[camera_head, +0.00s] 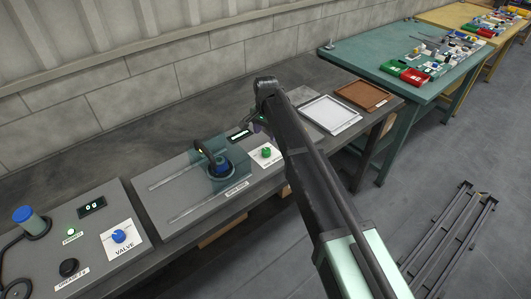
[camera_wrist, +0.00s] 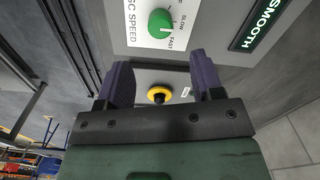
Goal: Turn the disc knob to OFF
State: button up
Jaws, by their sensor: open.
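The disc knob (camera_wrist: 160,22) is a green round knob on a white plate whose visible lettering reads "SC SPEED", SLOW and FAST. A pale pointer mark on it seems to face toward the FAST side; OFF cannot be read. In the head view the green knob (camera_head: 266,153) sits on its white plate at the right end of the middle panel. My gripper (camera_wrist: 161,64) is open, its two purple fingers apart and empty. In the wrist view the knob appears beyond the fingertips, apart from them. In the head view the gripper is mostly hidden behind my arm.
A yellow-ringed black button (camera_wrist: 160,94) shows between the fingers. The disc machine (camera_head: 220,167) stands left of the knob. A blue VALVE knob (camera_head: 118,236) is on the left panel. A white tray (camera_head: 330,114) and brown tray (camera_head: 363,95) lie to the right.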

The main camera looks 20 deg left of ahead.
aim_at(266, 150)
notch_tip(266, 150, down, 9)
jog(key=b, duration=0.7)
jog(key=shift+r, duration=0.25)
jog(key=c, duration=0.9)
jog(key=shift+n, duration=0.5)
jog(key=n, duration=0.5)
jog(key=shift+n, duration=0.3)
jog(key=n, duration=0.5)
jog(key=shift+n, duration=0.3)
